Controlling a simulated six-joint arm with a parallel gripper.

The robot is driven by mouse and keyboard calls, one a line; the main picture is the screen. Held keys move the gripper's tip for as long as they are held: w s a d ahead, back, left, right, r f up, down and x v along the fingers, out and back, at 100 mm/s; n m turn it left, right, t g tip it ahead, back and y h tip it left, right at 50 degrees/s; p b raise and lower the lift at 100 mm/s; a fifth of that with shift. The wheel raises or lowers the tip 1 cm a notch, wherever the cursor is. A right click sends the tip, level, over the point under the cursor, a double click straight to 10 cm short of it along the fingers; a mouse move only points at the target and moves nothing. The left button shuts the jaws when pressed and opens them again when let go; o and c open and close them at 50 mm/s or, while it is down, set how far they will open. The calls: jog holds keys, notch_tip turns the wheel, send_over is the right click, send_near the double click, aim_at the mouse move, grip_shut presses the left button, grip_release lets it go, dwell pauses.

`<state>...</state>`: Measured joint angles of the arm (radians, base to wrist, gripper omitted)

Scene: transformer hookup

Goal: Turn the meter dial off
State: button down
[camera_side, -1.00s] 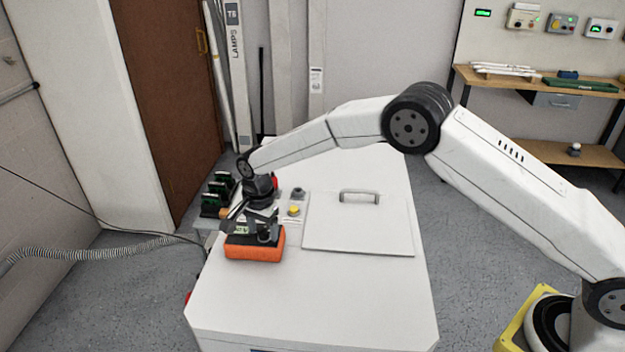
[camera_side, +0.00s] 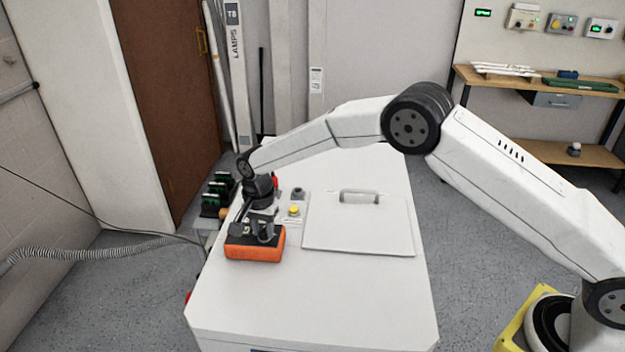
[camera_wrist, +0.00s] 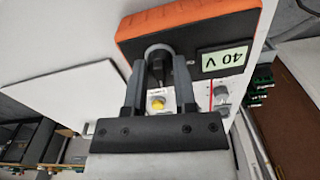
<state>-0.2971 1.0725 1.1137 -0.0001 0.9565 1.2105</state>
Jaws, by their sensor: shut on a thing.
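The orange and black meter (camera_side: 254,250) sits at the front left of the white cabinet top. The round dial (camera_wrist: 158,50) is beside the display, between my fingertips. My gripper (camera_wrist: 158,68) is shut on the dial. In the side view my gripper (camera_side: 264,233) points down at the meter's top and hides most of the dial, so its setting cannot be read.
A yellow button (camera_side: 294,210) and a grey knob (camera_side: 297,193) sit on a panel just behind the meter. A white lid with a handle (camera_side: 359,227) lies to the right. Green terminal parts (camera_side: 214,196) stand at the left. The cabinet's front top is clear.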

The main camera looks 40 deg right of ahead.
aim_at(264, 229)
jog(key=n, duration=1.3)
jog(key=shift+n, duration=0.3)
dwell(0.3)
jog(key=shift+c, duration=2)
grip_release()
jog(key=shift+r, duration=3.95)
